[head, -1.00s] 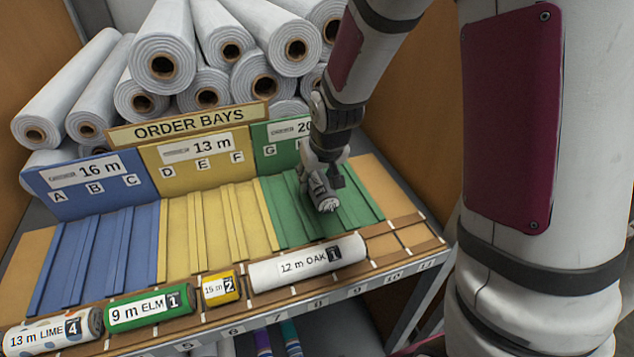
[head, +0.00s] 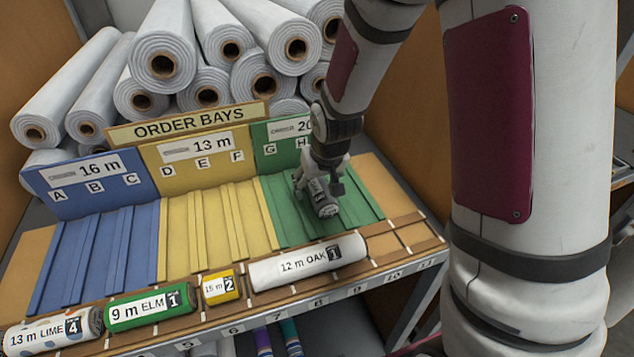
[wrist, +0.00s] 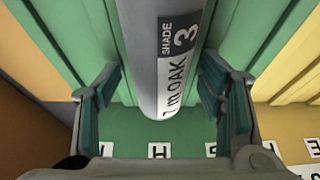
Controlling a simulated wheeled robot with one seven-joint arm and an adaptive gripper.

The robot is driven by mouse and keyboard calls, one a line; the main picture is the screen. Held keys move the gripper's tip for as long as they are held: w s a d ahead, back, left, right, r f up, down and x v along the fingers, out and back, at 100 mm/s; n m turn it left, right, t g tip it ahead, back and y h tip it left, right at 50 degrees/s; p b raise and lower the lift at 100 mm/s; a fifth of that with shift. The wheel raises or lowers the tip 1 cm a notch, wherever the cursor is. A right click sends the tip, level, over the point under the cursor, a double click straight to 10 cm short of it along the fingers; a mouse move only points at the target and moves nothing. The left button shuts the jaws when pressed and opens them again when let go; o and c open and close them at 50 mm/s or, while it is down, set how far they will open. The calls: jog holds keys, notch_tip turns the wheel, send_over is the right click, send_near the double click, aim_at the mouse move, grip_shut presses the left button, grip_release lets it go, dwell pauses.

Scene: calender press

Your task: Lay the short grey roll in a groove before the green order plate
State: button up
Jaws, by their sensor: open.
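The short grey roll (head: 322,199) is in the green bay, its length along the grooves. In the wrist view the roll (wrist: 165,60) has a white label reading OAK, SHADE 3, and its near-plate end points toward the letter H. My gripper (head: 316,188) is open over the roll, with one finger on each side and gaps showing in the wrist view (wrist: 160,88). The green order plate (head: 273,133) stands behind, partly hidden by my arm. The green grooves (head: 287,218) run toward the front. I cannot tell whether the roll rests fully on the groove floor.
The yellow bay (head: 205,225) and blue bay (head: 95,255) are empty. Along the front rack lie a white OAK roll (head: 307,262), a yellow roll (head: 221,287), a green ELM roll (head: 150,307) and a LIME roll (head: 50,333). Large white rolls (head: 165,50) are stacked behind the plates.

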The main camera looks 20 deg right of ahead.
jog(key=s+f+v, duration=0.1)
jog(key=s+v, duration=0.1)
jog(key=v, duration=0.9)
jog(key=s+f+v, duration=0.1)
jog(key=s+v, duration=0.1)
jog(key=v, duration=0.9)
jog(key=s+r, duration=0.2)
jog(key=s, duration=0.5)
jog(key=s+r, duration=0.2)
jog(key=s, duration=0.5)
jog(key=shift+d+r+t, duration=0.15)
jog(key=shift+r+t, duration=0.15)
